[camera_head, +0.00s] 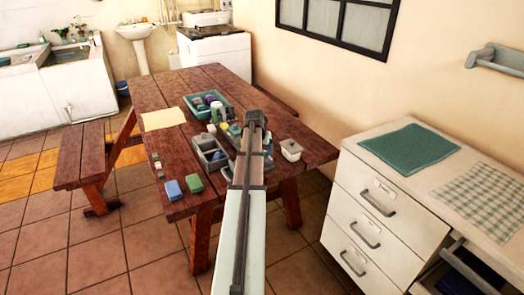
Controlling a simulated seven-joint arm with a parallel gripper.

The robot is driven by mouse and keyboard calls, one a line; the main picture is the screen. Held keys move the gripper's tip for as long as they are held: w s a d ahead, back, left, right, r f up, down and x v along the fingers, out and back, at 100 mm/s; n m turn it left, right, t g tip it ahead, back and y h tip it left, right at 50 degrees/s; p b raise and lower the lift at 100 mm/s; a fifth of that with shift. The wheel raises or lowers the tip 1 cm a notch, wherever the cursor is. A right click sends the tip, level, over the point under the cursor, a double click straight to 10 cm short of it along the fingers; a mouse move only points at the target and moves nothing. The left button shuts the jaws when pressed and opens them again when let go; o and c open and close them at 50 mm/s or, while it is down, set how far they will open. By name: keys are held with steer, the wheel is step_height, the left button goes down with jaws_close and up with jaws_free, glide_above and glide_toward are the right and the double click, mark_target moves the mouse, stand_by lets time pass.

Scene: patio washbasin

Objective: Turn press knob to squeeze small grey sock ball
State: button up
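My gripper (255,119) is at the far end of my arm, above the wooden table, small and dark. Its fingers are too small to tell open from shut. I cannot make out a press or its knob; my arm covers part of the table's objects. I cannot pick out a small grey sock ball for certain. A teal tray (188,101) left of my gripper holds several small roundish blue, grey and purple things. A grey divided box (203,158) stands nearer, left of my arm, with other small items beside it, partly hidden.
The brown table (165,88) also bears a yellowish sheet (163,118), a blue block (172,189), a green block (193,183) and a whitish container (290,150). A bench (80,155) stands left. A white drawer cabinet (375,215) stands right, with a drawer open.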

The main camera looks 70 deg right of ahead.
steer(key=shift+d+f, duration=0.2)
steer(key=shift+f, duration=0.3)
steer(key=shift+c, duration=0.2)
steer(key=c, duration=1)
steer(key=shift+m+g, duration=0.4)
steer(key=shift+m, duration=0.8)
steer(key=o, duration=1)
steer(key=shift+o, duration=0.2)
